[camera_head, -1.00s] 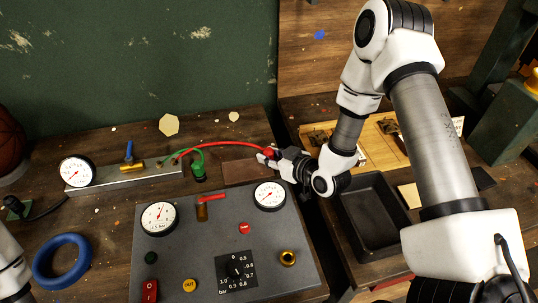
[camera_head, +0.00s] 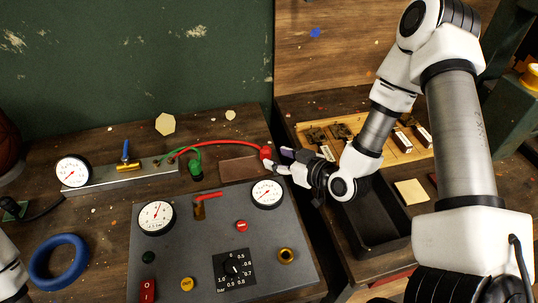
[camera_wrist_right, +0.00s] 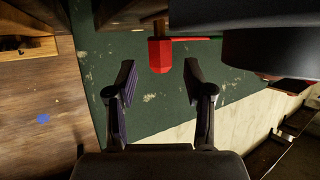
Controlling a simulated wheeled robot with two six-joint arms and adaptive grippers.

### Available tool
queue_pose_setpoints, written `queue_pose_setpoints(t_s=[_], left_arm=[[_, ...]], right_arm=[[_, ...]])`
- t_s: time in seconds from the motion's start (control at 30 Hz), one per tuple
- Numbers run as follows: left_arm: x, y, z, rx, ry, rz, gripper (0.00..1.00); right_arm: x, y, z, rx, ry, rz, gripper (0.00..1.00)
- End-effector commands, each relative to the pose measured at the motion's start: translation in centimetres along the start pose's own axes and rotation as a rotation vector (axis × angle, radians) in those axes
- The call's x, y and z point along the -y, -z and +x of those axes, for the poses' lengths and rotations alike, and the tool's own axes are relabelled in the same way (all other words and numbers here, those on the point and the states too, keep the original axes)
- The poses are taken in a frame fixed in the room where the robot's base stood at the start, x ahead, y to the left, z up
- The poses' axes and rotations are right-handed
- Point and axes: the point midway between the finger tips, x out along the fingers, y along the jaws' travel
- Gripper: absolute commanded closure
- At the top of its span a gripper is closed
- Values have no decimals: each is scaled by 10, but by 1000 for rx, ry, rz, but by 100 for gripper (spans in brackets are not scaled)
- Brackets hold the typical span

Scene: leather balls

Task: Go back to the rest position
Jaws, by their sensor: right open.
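My right gripper (camera_head: 281,161) is open and empty, just right of the red fitting (camera_head: 266,152) at the end of the red hose (camera_head: 222,143). In the right wrist view the open fingers (camera_wrist_right: 162,95) have a clear gap between them. The red fitting (camera_wrist_right: 160,55) shows beyond the fingertips, apart from them. Of my left arm only a white piece shows at the lower left edge of the head view; its gripper is out of view.
A grey panel (camera_head: 208,222) with gauges and knobs lies below the gripper. A black tray (camera_head: 372,232) and a wooden box (camera_head: 393,160) with small parts are at right. A blue ring (camera_head: 60,262) and a metal bar (camera_head: 110,181) are at left. A green wall (camera_head: 150,60) stands behind.

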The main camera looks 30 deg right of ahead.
Motion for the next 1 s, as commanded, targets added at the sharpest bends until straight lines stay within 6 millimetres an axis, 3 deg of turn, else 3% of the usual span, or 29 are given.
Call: queue_pose_setpoints(t_s=[0.2, 0.7, 1.0], left_arm=[[0, 0, -1, 0, 0, 0, 100], [0, 0, -2, 0, 0, 0, 100], [0, 0, -49, 0, 0, 0, 100]], right_arm=[[0, 0, -22, 0, -1, 1, 48], [0, 1, -22, 0, 0, -1, 48], [0, 44, -40, 0, 0, -1, 48]])
